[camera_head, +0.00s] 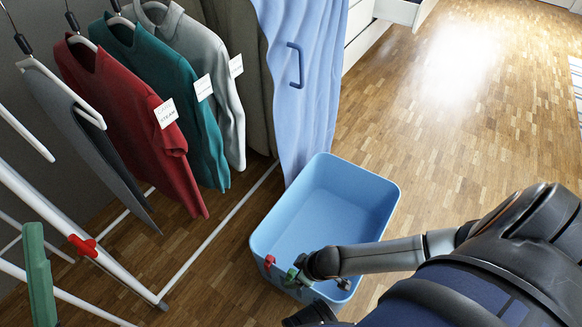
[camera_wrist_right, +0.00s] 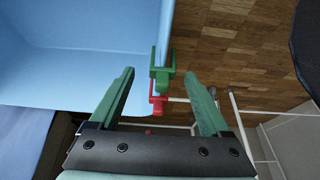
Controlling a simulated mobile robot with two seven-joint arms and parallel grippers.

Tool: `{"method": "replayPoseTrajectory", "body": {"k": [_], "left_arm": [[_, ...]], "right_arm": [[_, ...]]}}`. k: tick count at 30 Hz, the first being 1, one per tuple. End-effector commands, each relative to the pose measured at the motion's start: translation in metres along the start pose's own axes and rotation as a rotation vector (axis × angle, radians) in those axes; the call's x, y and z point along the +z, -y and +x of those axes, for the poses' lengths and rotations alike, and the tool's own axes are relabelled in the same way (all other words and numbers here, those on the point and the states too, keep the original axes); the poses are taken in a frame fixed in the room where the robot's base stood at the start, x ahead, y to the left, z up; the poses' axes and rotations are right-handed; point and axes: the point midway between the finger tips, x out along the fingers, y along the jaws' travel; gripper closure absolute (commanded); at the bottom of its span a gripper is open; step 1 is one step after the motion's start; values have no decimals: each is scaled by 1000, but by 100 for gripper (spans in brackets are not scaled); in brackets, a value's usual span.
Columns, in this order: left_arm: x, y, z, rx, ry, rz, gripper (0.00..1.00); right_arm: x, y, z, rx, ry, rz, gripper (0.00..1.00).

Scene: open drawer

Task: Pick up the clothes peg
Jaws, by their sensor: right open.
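A green clothes peg (camera_wrist_right: 162,72) and a red clothes peg (camera_wrist_right: 158,97) are at the rim of the blue basket (camera_wrist_right: 120,40) in the right wrist view. The red peg also shows at the basket's near left corner in the head view (camera_head: 269,262). My right gripper (camera_wrist_right: 160,98) is open, with its green fingers apart on either side of the pegs' line and touching neither peg there. In the head view its wrist hides part of the basket's near rim. A long green piece stands at the lower left; I cannot tell whether it is my left gripper's finger.
The blue basket (camera_head: 391,196) stands empty on the wooden floor (camera_head: 450,150). A white drying rack (camera_head: 135,272) with another red peg (camera_head: 82,245) is at the left. Shirts (camera_head: 135,120) hang behind it. A blue cloth (camera_head: 305,100) hangs behind the basket. Floor to the right is clear.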

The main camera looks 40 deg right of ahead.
Motion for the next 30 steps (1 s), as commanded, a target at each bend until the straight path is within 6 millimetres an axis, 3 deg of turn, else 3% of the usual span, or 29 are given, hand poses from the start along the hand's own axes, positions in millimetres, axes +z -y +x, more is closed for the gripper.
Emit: {"method": "replayPoseTrajectory", "body": {"k": [13,22,30], "left_arm": [[30,-17,-27,20,20,29,39],[32,-19,-27,18,29,26,39],[32,-18,-27,12,27,23,39]], "right_arm": [[4,4,49,-1,-1,0,19],[2,4,51,-1,-1,0,19],[2,4,51,-1,0,-1,50]]}}
